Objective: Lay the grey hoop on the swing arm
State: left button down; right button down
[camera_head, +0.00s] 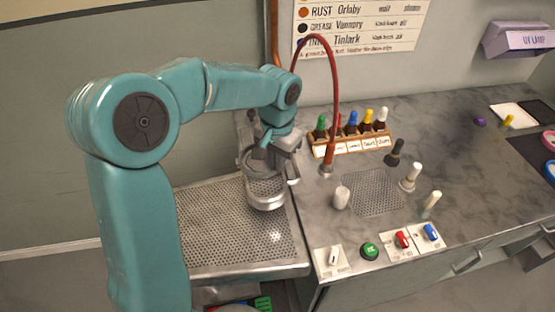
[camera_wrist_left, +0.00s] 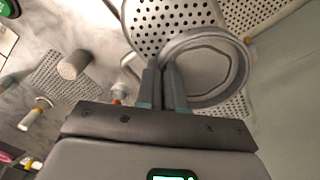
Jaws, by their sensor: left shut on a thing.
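The grey hoop (camera_wrist_left: 242,70) is a round ring in the left wrist view, its near side between my left fingers (camera_wrist_left: 166,85). In the head view the hoop (camera_head: 244,163) shows below my left gripper (camera_head: 274,148), which partly covers it. The gripper is shut on the hoop's edge. The swing arm's round perforated head (camera_head: 266,201) lies under and just in front of the hoop; perforated metal also shows behind the hoop in the wrist view (camera_wrist_left: 165,22). I cannot tell whether hoop and head touch. My right gripper is not in view.
A perforated drain board (camera_head: 235,235) lies beneath. A red hose (camera_head: 336,85) arches close to the right. A rack of coloured-capped bottles (camera_head: 350,143), a white cylinder (camera_head: 341,197) and several brushes stand on the marble counter (camera_head: 455,150). Switches (camera_head: 370,251) line the front edge.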

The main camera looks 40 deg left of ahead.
pick_arm(q)
jog(key=shift+f, duration=0.2)
jog(key=c, duration=1.3)
grip_release()
jog(key=shift+w, duration=0.1)
jog(key=shift+o, duration=0.2)
jog(key=shift+r, duration=0.45)
notch_tip(320, 180, up, 12)
jog(key=shift+f+p, duration=0.2)
jog(key=shift+p, duration=0.2)
jog(key=shift+r, duration=0.1)
